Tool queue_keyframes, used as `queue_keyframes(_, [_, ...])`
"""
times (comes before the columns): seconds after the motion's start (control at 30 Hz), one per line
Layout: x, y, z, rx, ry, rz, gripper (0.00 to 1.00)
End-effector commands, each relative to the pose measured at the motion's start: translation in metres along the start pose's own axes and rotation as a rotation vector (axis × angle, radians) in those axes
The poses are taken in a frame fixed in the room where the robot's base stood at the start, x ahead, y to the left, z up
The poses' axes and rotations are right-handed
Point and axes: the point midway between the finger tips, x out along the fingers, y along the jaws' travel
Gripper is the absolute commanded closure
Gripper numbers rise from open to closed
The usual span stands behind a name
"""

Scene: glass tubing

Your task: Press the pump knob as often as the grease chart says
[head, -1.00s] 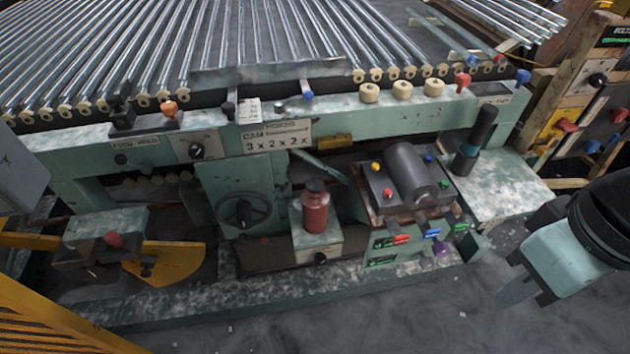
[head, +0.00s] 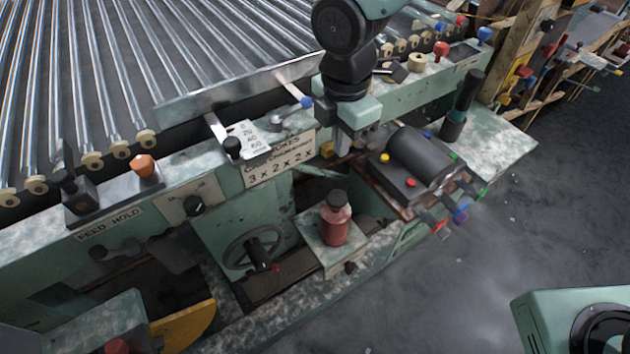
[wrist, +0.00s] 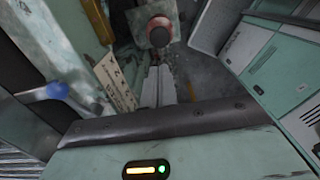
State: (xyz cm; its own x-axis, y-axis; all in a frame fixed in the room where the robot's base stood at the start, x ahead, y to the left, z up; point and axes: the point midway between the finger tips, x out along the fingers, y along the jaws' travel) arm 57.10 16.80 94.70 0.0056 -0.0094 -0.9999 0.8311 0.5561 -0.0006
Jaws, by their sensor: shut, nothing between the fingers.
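A dark red bottle-shaped body (head: 335,224) with a black cap (head: 337,197) stands upright on a small green block below the beam; I cannot tell surely whether the cap is the pump knob. My gripper (head: 343,150) is shut and empty, above and behind the bottle, apart from it. In the wrist view its fingers (wrist: 160,70) point toward the bottle (wrist: 160,25).
A handwheel (head: 252,250) is left of the bottle. A dark cylinder unit (head: 420,155) with coloured knobs is to its right. A black upright handle (head: 462,105) stands farther right. Metal rollers or tubes lie behind the beam. The floor (head: 430,300) in front is clear.

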Motion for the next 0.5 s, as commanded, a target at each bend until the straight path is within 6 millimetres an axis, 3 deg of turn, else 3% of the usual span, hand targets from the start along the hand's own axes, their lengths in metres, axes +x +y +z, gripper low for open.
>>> queue_keyframes(0.37, [0.002, 0.000, 0.000, -0.006, 0.000, -0.001, 1.00])
queue_keyframes(0.5, [0.013, 0.000, 0.000, -0.007, 0.000, -0.002, 1.00])
